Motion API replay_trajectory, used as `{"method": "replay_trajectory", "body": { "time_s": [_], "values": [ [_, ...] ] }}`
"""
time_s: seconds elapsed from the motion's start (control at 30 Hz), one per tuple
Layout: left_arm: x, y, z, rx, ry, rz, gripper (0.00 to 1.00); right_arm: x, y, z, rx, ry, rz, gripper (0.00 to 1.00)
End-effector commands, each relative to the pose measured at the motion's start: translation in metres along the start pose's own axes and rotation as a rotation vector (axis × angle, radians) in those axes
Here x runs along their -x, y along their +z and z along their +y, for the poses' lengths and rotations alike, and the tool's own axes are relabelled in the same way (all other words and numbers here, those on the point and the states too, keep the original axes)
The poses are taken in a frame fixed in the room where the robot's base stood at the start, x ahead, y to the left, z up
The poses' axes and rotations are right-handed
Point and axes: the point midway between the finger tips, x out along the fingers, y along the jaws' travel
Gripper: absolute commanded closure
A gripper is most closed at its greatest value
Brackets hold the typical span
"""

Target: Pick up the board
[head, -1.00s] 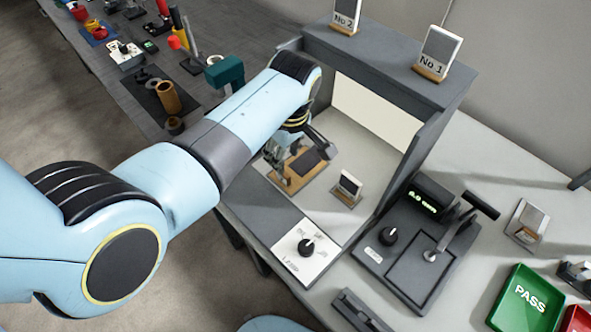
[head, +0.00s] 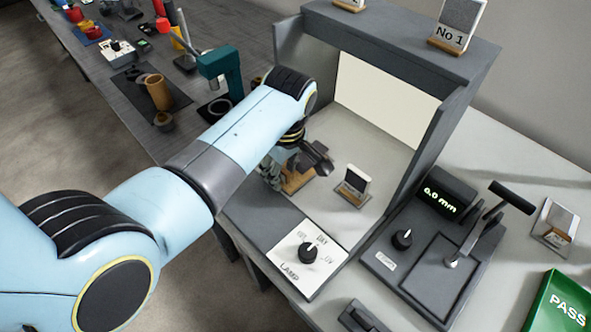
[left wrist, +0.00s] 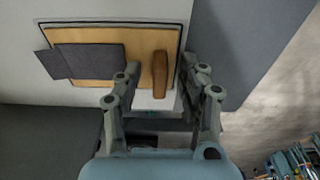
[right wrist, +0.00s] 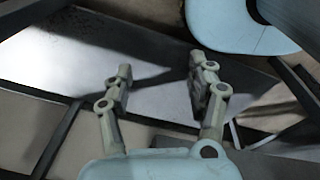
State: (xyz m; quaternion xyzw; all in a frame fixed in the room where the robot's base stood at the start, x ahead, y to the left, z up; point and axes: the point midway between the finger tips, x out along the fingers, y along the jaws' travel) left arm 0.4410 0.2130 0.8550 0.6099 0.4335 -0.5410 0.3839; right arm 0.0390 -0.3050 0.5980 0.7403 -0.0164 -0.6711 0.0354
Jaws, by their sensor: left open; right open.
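The board (left wrist: 92,84) is a tan wooden panel with a dark grey patch (left wrist: 85,62) and a brown upright handle (left wrist: 160,74). In the head view the board (head: 297,184) lies on the booth floor, mostly hidden behind my left gripper (head: 284,178). In the left wrist view my left gripper (left wrist: 160,72) is open, its fingertips on either side of the handle. I cannot tell how far above the board they are. My right gripper (right wrist: 158,72) is open and empty in the right wrist view, away from the board.
The grey lamp booth has side walls (head: 418,160) and a top (head: 400,32). A small sample on a stand (head: 354,184) is right of the board. A lamp knob (head: 308,252) is in front.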

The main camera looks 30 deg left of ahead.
Motion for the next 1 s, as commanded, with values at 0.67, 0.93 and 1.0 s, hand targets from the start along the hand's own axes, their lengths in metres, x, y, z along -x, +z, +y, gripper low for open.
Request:
{"method": "replay_trajectory", "body": {
  "time_s": [0.67, 0.93, 1.0],
  "values": [
    [0.001, 0.0, 0.0, 0.0, 0.001, 0.0, 1.0, 0.001, 0.0, 0.0, 0.0, 0.0, 0.0, 0.43],
    [0.029, -0.004, 0.001, 0.002, 0.005, 0.001, 1.0, 0.004, 0.0, 0.002, 0.001, 0.002, 0.0, 0.43],
    [0.044, -0.006, 0.002, 0.002, 0.006, 0.002, 1.0, 0.004, 0.0, 0.003, 0.001, 0.003, 0.0, 0.43]
  ]
}}
